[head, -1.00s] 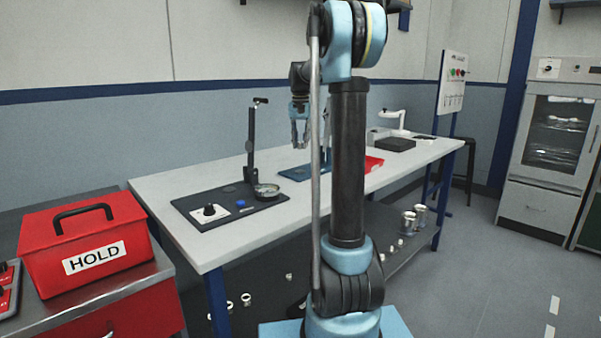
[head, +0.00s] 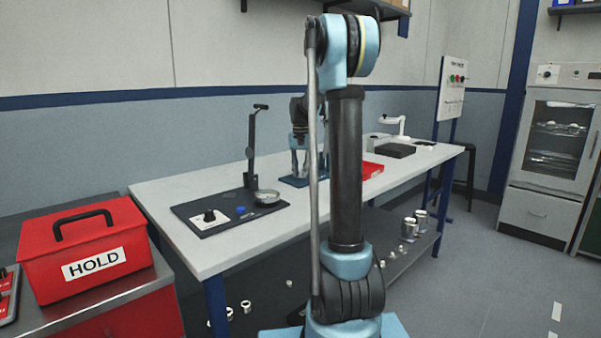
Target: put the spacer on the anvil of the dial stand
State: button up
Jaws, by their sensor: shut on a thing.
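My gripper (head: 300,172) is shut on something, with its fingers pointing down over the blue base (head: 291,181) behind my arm. The held thing is too small to make out at the fingertips; I take it for the spacer. The blue base and a blue upright beside it look like the dial stand, but my arm links cover much of it. I cannot make out its dial or anvil. I cannot tell whether the fingertips or the held thing touch the stand.
On the white bench (head: 160,190), a black mat (head: 203,222) carries a black post (head: 252,150), a knob and a round metal dish (head: 267,196). A red tray (head: 372,169) and a dark block (head: 396,150) lie to the right. A red HOLD box (head: 85,245) stands at left.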

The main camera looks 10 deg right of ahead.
aim_at(301, 171)
jog(key=o, duration=1)
jog(key=shift+f, duration=0.1)
jog(key=shift+o, duration=0.2)
notch_tip(301, 171, up, 12)
